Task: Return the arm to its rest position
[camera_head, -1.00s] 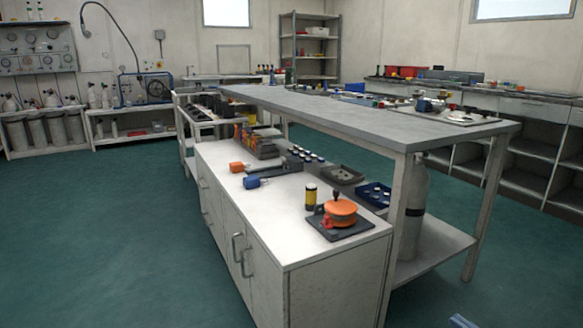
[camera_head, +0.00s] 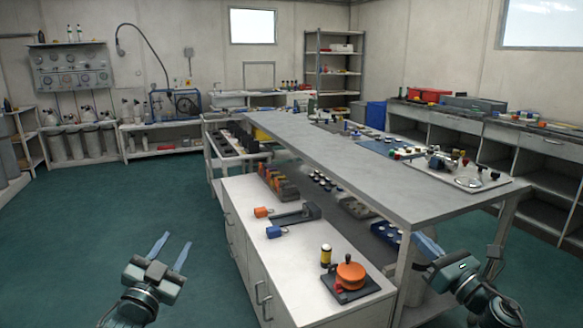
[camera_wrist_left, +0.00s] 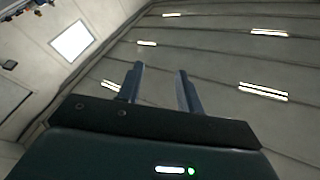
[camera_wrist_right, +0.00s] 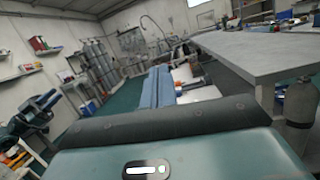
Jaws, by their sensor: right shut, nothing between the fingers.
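My left gripper (camera_head: 170,250) is raised over the green floor, left of the white cabinet, with its two blue fingers apart and nothing between them. In the left wrist view its fingers (camera_wrist_left: 160,85) are spread against the ceiling. My right gripper (camera_head: 426,246) is at the right, in front of the near end of the grey-topped bench, with its fingers together. In the right wrist view the closed fingers (camera_wrist_right: 157,88) hold nothing. Part of the right arm stretches to the lower right edge of the head view.
The white cabinet (camera_head: 300,287) carries an orange round-topped device (camera_head: 350,274), a yellow-black cylinder (camera_head: 326,256), and blue and orange blocks. The grey bench top (camera_head: 400,188) rises behind it, close to my right gripper. The green floor (camera_head: 120,215) at left is clear.

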